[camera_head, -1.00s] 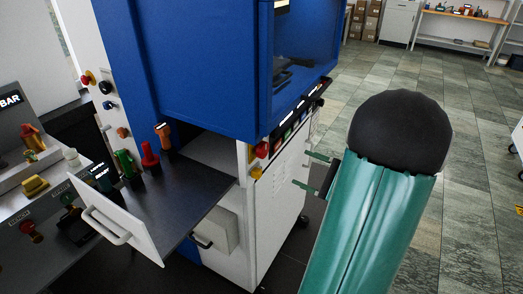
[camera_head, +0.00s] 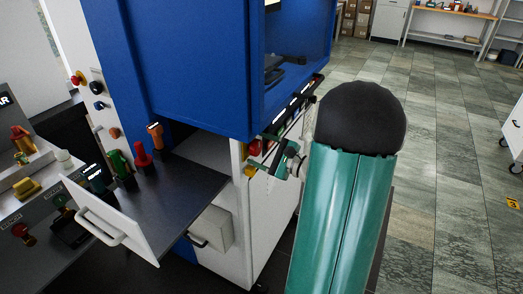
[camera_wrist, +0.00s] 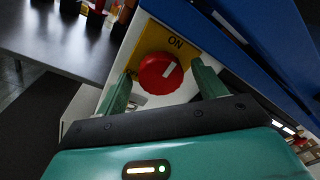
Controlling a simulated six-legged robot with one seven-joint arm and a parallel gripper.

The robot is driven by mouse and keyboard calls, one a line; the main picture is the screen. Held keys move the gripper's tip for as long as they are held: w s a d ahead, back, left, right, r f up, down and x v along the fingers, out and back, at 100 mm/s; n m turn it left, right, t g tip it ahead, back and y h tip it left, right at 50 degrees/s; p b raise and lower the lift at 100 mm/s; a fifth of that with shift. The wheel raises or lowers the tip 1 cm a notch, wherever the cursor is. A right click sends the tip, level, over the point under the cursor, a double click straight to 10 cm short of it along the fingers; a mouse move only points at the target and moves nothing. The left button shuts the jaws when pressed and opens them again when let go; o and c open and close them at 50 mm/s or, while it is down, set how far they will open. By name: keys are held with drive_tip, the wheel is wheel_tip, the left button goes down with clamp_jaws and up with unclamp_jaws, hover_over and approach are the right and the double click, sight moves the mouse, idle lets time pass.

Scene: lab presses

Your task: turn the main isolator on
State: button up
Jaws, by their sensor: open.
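The main isolator is a round red knob (camera_wrist: 160,73) on a yellow plate (camera_wrist: 152,39) marked ON. A white line on the knob slants up and right, roughly toward the ON lettering. In the head view the red knob (camera_head: 254,148) shows on the front of the white cabinet, below the blue press housing. My gripper (camera_wrist: 161,68) is open, with one green finger on each side of the knob. I cannot tell whether the fingers touch it. In the head view my gripper (camera_head: 265,154) is at the cabinet front, partly behind my arm.
The blue housing (camera_head: 190,70) overhangs just above the knob. A control bench (camera_head: 30,200) stands at far left.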

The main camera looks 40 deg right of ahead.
drive_tip(key=shift+c, duration=0.4)
drive_tip(key=c, duration=0.9)
drive_tip(key=shift+m, duration=0.4)
drive_tip(key=m, duration=0.3)
drive_tip(key=shift+m, duration=0.3)
drive_tip(key=m, duration=0.4)
drive_tip(key=shift+d+r+g, duration=0.1)
drive_tip(key=shift+g, duration=0.3)
drive_tip(key=m, duration=0.4)
drive_tip(key=shift+d+m+y, duration=0.1)
drive_tip(key=shift+m+y, duration=0.2)
drive_tip(key=m, duration=0.3)
drive_tip(key=shift+m+g+y, duration=0.3)
drive_tip(key=shift+m, duration=0.1)
